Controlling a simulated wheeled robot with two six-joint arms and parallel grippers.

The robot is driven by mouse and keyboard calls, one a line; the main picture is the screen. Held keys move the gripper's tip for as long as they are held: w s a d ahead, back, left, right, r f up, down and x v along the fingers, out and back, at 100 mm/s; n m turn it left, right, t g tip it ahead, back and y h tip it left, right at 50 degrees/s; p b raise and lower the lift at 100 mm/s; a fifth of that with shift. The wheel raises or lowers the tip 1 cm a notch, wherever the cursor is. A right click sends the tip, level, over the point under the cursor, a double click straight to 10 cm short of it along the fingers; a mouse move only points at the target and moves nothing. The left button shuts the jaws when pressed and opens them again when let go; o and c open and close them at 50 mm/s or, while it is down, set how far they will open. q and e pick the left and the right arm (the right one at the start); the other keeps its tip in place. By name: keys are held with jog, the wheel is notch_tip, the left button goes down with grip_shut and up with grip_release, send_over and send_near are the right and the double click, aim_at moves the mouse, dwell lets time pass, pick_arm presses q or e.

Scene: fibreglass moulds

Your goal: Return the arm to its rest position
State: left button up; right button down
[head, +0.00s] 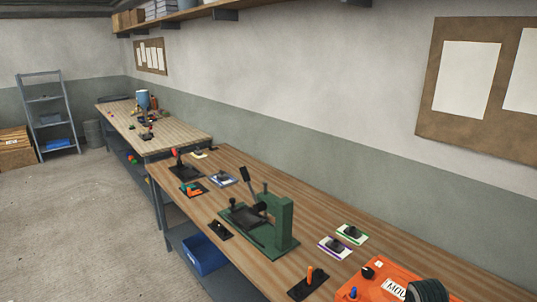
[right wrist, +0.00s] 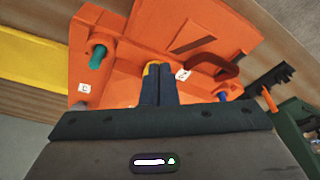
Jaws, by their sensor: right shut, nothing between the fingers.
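My right gripper (right wrist: 158,70) shows in the right wrist view, its two dark fingers together with nothing between them. Its fingertips are in front of an orange unit (right wrist: 125,50) with a teal peg, a brown handle and small white labels; I cannot tell whether they touch it. An orange box (head: 378,280) with a label and knobs stands at the near right end of the bench there. My left gripper is in neither view.
The long wooden bench (head: 335,218) runs along the wall. A green press (head: 283,222) stands mid-bench, with white-based pieces (head: 335,247) and a black plate with an orange peg (head: 308,282) nearby. A blue bin (head: 203,255) sits below. The floor (head: 85,220) at left is clear.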

jog(key=s+a+f+n+t, duration=0.15)
jog(key=s+a, duration=0.25)
jog(key=s, duration=1)
jog(key=s+a+n+g, duration=0.1)
jog(key=s+a+n, duration=0.25)
jog(key=s, duration=1.05)
notch_tip(320, 180, down, 38)
jog(key=d+r+m+b, duration=0.1)
jog(key=d+b, duration=0.1)
jog(key=b, duration=0.6)
jog(key=s+f+g+b, duration=0.1)
jog(key=s+f+b, duration=0.2)
jog(key=s+f, duration=0.6)
jog(key=s+d+f+g+b, duration=0.1)
jog(key=s+f+b, duration=0.2)
jog(key=s+f, duration=0.7)
notch_tip(320, 180, down, 8)
jog(key=shift+s+f, duration=0.1)
jog(key=shift+s, duration=0.15)
